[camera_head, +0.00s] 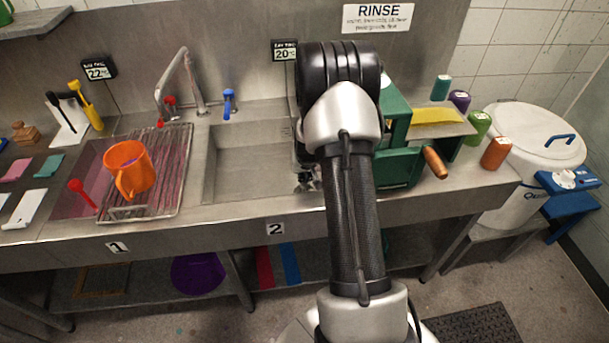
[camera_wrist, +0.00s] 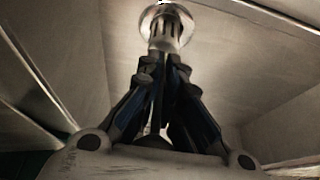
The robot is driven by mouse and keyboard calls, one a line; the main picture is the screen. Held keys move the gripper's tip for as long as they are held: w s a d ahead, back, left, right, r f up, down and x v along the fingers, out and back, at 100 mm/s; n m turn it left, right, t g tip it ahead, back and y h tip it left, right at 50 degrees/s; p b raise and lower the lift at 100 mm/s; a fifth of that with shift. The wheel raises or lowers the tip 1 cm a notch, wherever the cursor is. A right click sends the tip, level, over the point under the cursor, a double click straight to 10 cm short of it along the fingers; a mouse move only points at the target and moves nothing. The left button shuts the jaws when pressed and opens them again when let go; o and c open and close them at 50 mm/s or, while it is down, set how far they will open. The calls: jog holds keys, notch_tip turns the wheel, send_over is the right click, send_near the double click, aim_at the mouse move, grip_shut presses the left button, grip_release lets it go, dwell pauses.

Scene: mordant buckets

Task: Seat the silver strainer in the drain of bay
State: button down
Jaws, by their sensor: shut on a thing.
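In the wrist view my gripper (camera_wrist: 164,58) is shut on the silver strainer (camera_wrist: 165,30), a small shiny slotted piece. A bright round rim surrounds its far end. I cannot tell whether that rim is the strainer's own or the drain's, nor whether the strainer is seated. In the head view the gripper (camera_head: 305,183) shows only in part, at the right side of the bay 2 basin (camera_head: 240,178). My arm hides the strainer and any drain there. Bay 1 (camera_head: 90,173) is on the left, partly covered by a wire rack (camera_head: 171,185).
An orange jug (camera_head: 130,168) stands on the rack. A faucet (camera_head: 184,85) and a blue tap (camera_head: 229,103) stand behind the basins. A green machine (camera_head: 396,150) with a copper-coloured handle (camera_head: 434,162) stands right of my arm. Several coloured jars line the right end.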

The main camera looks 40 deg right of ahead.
jog(key=shift+f, duration=0.1)
jog(key=shift+f, duration=0.15)
jog(key=c, duration=1.7)
grip_release()
